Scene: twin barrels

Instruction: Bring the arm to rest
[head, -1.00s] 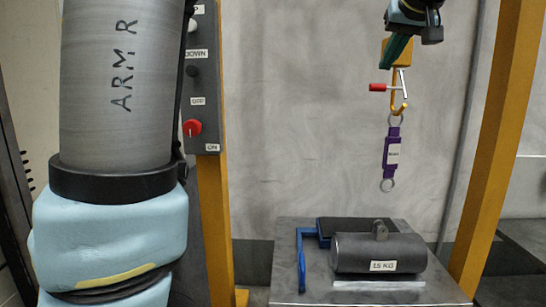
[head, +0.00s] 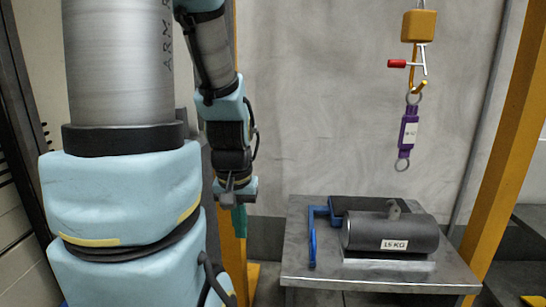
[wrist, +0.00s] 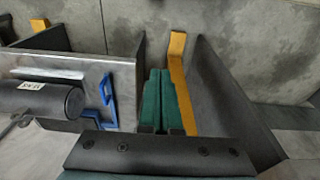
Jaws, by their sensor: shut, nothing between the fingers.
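My gripper (head: 239,221) hangs at the end of my arm, left of the metal table in the head view, with its green fingers pointing down. In the wrist view its two green fingers (wrist: 157,102) lie side by side, shut with nothing between them. My arm comes down from the top of the head view, and a large light-blue part of it fills the left side. The gripper is apart from the table and from the hanging hook.
A yellow post (head: 508,150) stands at right.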

